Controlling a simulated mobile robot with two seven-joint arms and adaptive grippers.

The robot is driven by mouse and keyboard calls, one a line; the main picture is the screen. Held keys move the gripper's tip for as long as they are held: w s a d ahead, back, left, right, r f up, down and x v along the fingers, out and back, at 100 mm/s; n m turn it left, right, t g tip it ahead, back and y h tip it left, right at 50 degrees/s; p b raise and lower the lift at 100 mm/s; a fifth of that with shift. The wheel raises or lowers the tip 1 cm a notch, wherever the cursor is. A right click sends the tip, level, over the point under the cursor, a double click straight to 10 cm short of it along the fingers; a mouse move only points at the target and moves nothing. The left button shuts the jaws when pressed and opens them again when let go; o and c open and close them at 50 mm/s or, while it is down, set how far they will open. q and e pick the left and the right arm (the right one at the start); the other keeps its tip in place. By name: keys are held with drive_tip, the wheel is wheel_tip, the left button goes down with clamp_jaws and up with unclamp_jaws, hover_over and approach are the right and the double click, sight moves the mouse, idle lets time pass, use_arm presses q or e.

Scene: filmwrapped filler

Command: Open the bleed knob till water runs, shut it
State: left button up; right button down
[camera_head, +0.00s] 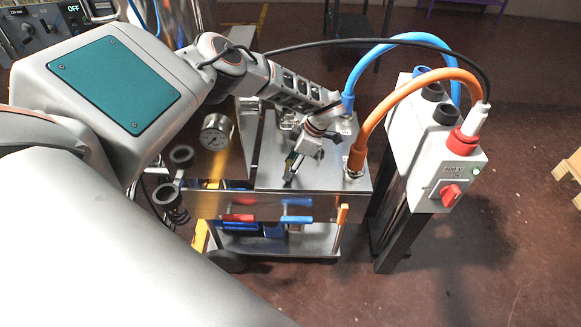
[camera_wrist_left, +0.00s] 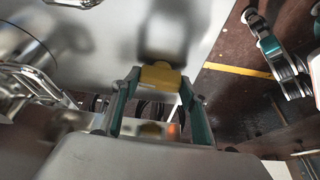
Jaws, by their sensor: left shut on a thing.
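In the left wrist view, my left gripper (camera_wrist_left: 158,88) is shut on a yellow knob (camera_wrist_left: 161,76), with one teal finger on each side. I take this to be the bleed knob. In the head view the knob is hidden by the gripper. How far it is turned cannot be told, and no running water shows in either view.
A blue hose (camera_head: 390,43) and an orange hose (camera_head: 408,88) arch close on the right. Beyond them stands a grey post box with a red switch (camera_head: 451,194). Brown floor (camera_head: 500,270) at the lower right is clear.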

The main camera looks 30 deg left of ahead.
use_arm(q)
drive_tip(key=n+b, duration=0.1)
drive_tip(key=n, duration=0.1)
drive_tip(key=n+g+h+b, duration=0.1)
drive_tip(key=n, duration=0.1)
drive_tip(key=shift+a+f+n+g, duration=0.1)
drive_tip(key=shift+f+n+g, duration=0.1)
drive_tip(key=shift+n+g, duration=0.15)
drive_tip(key=n+h+b, duration=0.1)
drive_tip(key=n, duration=0.2)
drive_tip(key=shift+w+r+g, duration=0.1)
drive_tip(key=shift+g, duration=0.15)
drive_tip(key=shift+n+h+b, duration=0.4)
drive_tip(key=shift+n+b, duration=0.1)
drive_tip(key=shift+n, duration=0.55)
use_arm(e)
drive_tip(key=shift+s+d+f, duration=0.1)
drive_tip(key=shift+s+f, duration=0.1)
drive_tip(key=shift+f, duration=1)
drive_tip(key=shift+s+d+f, duration=0.1)
drive_tip(key=shift+s+f, duration=0.05)
drive_tip(key=shift+f, duration=1)
use_arm(q)
drive_tip(key=shift+r, duration=0.1)
drive_tip(key=o, duration=1.1)
